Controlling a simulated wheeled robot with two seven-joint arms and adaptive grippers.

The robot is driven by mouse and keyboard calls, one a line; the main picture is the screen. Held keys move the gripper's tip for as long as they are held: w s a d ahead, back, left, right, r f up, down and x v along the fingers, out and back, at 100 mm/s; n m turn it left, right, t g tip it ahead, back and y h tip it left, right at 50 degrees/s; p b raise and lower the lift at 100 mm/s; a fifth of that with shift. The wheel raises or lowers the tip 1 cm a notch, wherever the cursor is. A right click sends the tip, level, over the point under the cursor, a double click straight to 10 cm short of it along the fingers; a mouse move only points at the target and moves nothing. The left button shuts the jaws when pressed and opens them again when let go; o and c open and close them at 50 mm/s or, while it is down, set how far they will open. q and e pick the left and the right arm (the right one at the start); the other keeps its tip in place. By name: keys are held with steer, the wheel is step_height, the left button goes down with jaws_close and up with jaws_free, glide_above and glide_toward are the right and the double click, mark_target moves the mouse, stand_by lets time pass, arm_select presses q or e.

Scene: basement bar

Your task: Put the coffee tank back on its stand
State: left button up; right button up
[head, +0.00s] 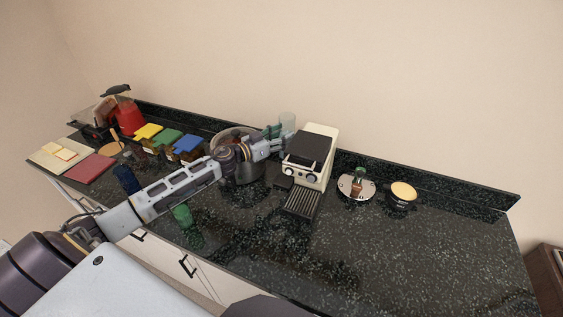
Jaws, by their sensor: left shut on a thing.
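My left arm reaches across the counter from the left. Its gripper (281,139) is at the back of the counter, beside the upper left of the cream and black coffee machine (318,147). The gripper is shut on the coffee tank (288,119), a clear, faintly greenish vessel whose top shows above the fingers. The fingers and the machine hide the tank's lower part, so I cannot tell whether it touches anything below. No separate stand for it shows clearly. My right gripper is not in view.
A dark round pot (249,172) is partly behind my left arm. A green cup (182,214) and dark blue cup (127,179) stand near the front edge. A plate with a small bottle (358,184) and a black bowl (402,195) stand right. The right front counter (400,260) is clear.

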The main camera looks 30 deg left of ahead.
mark_target(280, 154)
arm_select(q)
steer(key=shift+f+b, duration=0.45)
steer(key=shift+f, duration=3.55)
steer(key=shift+f, duration=0.1)
steer(key=shift+f, duration=1.8)
steer(key=shift+f+b, duration=0.1)
steer(key=shift+b, duration=0.2)
steer(key=o, duration=1.3)
steer(key=shift+o, duration=0.6)
steer(key=shift+s, duration=0.15)
steer(key=b+v, duration=0.1)
steer(key=v, duration=0.6)
